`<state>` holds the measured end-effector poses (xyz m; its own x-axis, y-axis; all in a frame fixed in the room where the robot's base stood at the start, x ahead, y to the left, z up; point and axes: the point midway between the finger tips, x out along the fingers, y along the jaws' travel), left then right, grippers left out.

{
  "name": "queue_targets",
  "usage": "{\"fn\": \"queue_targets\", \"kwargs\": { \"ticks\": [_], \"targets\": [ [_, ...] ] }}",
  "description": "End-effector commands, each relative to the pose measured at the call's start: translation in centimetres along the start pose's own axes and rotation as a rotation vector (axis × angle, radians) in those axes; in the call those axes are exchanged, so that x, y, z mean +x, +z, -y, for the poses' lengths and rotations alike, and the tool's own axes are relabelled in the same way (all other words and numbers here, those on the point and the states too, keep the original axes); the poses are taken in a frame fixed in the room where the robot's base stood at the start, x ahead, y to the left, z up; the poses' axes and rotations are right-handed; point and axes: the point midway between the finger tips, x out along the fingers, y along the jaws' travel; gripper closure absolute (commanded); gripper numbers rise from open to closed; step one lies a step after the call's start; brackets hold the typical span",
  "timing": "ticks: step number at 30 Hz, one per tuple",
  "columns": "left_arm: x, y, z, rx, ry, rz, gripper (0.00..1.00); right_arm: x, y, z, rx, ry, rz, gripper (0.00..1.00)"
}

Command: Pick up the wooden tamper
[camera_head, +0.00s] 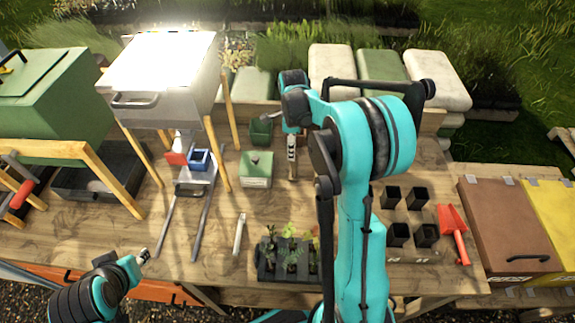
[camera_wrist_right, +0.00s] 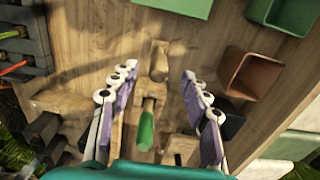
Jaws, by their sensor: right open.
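A wooden piece that looks like the tamper (camera_wrist_right: 159,60) lies on the wood table in the right wrist view, between and just beyond my right gripper's fingertips. My right gripper (camera_wrist_right: 160,76) is open, with its fingers on either side and apart from the wood. A green handle (camera_wrist_right: 146,128) shows between the fingers, nearer the palm; I cannot tell whether it belongs to the same piece.
A green-white box (camera_head: 257,168) and a green pot (camera_head: 261,132) stand close left of the right gripper. A seedling tray (camera_head: 267,272), several black pots (camera_head: 390,196) and a red trowel (camera_head: 453,230) are nearer the front.

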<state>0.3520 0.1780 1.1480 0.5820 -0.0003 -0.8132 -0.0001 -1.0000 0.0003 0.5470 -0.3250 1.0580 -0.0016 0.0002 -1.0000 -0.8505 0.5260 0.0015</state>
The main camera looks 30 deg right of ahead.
Motion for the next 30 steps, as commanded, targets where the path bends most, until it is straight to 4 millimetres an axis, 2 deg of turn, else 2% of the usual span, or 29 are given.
{"fn": "queue_targets", "kwargs": {
  "ticks": [12,21,26,27,30],
  "targets": [
    [1.1,0.8,0.0,0.000,0.000,0.000,0.68,5.7,-1.0,-0.1,-0.003,-0.002,0.001,0.53],
    [1.1,0.8,0.0,0.000,0.000,0.000,0.68,6.0,-0.9,-0.1,-0.003,-0.002,0.001,0.53],
    [1.1,0.8,0.0,0.000,0.000,0.000,0.68,6.0,-0.9,-0.1,-0.004,-0.002,0.001,0.95],
    [1.1,0.8,0.0,0.000,0.000,0.000,0.68,6.0,-0.9,-0.1,-0.004,-0.002,0.001,1.00],
    [1.1,0.8,0.0,0.000,0.000,0.000,0.68,6.0,-0.9,-0.1,-0.004,-0.002,0.001,1.00]
  ]
}}
